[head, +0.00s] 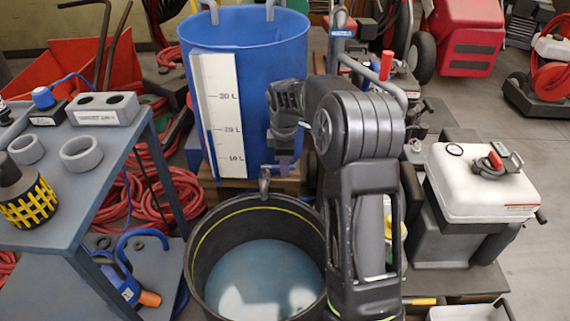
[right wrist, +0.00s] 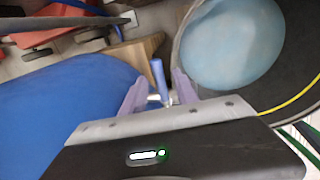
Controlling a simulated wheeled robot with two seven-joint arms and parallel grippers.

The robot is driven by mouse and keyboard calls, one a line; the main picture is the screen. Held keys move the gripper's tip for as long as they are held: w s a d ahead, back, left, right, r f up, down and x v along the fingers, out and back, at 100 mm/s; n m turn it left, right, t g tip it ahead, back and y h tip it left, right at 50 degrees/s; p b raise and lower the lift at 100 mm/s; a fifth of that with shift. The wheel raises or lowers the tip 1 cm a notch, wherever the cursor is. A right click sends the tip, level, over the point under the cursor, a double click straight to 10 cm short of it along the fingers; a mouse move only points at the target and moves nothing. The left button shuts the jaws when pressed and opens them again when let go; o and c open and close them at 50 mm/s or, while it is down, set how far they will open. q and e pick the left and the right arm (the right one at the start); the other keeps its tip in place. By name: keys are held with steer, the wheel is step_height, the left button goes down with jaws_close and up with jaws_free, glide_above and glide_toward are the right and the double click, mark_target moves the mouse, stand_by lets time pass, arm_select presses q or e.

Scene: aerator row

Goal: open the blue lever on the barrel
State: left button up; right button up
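The blue barrel (head: 265,60) stands upright behind a black tub, with a white level scale (head: 217,110) on its front. Its side also fills the left of the right wrist view (right wrist: 60,120). The blue lever (right wrist: 158,82) shows in the right wrist view, standing up from a small metal tap. My right gripper (right wrist: 158,90) is open, with one purple finger on each side of the lever and a visible gap to each. In the head view my right gripper (head: 283,165) is low against the barrel's front and I cannot make out the lever there. My left gripper is out of view.
The black tub (head: 205,260) with bluish water stands below the metal spout (head: 265,180). A grey-blue table (head: 85,205) with rings and a yellow-black tool is at the left. A white-topped machine (head: 475,190) stands at the right. Red hoses lie behind the table.

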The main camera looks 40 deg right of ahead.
jaws_close()
stand_by(0.3)
stand_by(1.1)
